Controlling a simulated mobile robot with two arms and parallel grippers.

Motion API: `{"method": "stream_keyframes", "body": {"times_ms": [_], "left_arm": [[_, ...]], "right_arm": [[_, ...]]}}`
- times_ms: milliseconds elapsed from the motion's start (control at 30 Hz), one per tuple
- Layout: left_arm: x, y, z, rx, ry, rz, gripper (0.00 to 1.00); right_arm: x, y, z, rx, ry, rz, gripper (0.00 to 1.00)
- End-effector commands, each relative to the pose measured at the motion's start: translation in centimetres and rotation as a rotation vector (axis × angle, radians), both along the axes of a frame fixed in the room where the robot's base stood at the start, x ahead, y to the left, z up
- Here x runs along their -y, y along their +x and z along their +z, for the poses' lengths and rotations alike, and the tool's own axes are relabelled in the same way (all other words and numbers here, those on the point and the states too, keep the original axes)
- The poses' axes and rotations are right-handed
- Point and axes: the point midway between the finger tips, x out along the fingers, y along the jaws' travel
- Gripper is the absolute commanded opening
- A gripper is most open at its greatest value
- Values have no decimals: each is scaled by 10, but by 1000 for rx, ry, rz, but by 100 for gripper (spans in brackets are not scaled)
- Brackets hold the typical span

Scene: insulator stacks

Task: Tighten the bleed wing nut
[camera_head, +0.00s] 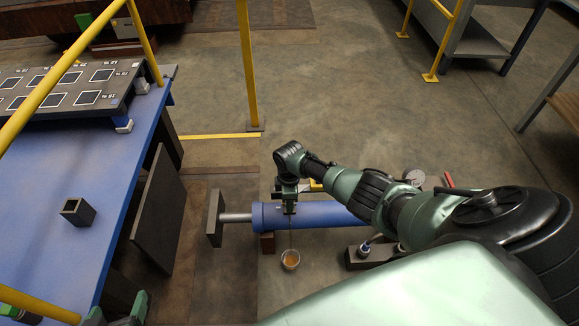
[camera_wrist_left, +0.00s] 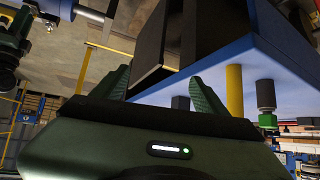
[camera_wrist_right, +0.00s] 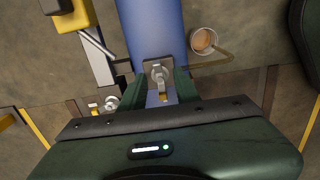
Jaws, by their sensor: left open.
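The blue cylinder (camera_head: 325,213) lies horizontally low beside the table, its rod pointing left; the right wrist view shows its blue body (camera_wrist_right: 153,25). My right gripper (camera_head: 290,205) is over its left end. In the right wrist view, a small silver fitting with a nut-like part (camera_wrist_right: 158,76) sits between my right fingertips (camera_wrist_right: 158,88). The fingers are only part way apart, and I cannot tell whether they touch it. The wing nut is not clearly distinguishable in the head view. My left gripper (camera_wrist_left: 160,88) is open and empty near the table's near edge; it shows at lower left in the head view (camera_head: 116,312).
A cup (camera_head: 290,260) of amber liquid stands below the cylinder, with a thin tube above it. The blue table (camera_head: 60,165) holds a small square tube (camera_head: 77,211). Yellow rails (camera_head: 247,65) stand nearby.

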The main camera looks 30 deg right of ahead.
Motion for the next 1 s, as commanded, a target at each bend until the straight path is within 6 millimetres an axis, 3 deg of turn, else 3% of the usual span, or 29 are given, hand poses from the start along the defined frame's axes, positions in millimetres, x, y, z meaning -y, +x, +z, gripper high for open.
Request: {"method": "stream_keyframes", "body": {"times_ms": [267, 500, 700, 833, 1000], "left_arm": [[-7, -20, -11, -109, 23, 7, 73], [-23, -70, -33, -352, 75, 27, 73], [-34, -108, -34, -522, 109, 41, 73], [-34, -107, -26, -516, 108, 40, 73], [-34, -106, -24, -515, 108, 40, 73]], "right_arm": [[0, 0, 10, 2, 1, 1, 32], [0, 0, 29, 1, 0, 0, 32], [0, 0, 57, 1, 1, 0, 32], [1, 0, 73, 1, -1, 0, 32], [0, 0, 78, 0, 0, 0, 32]]}}
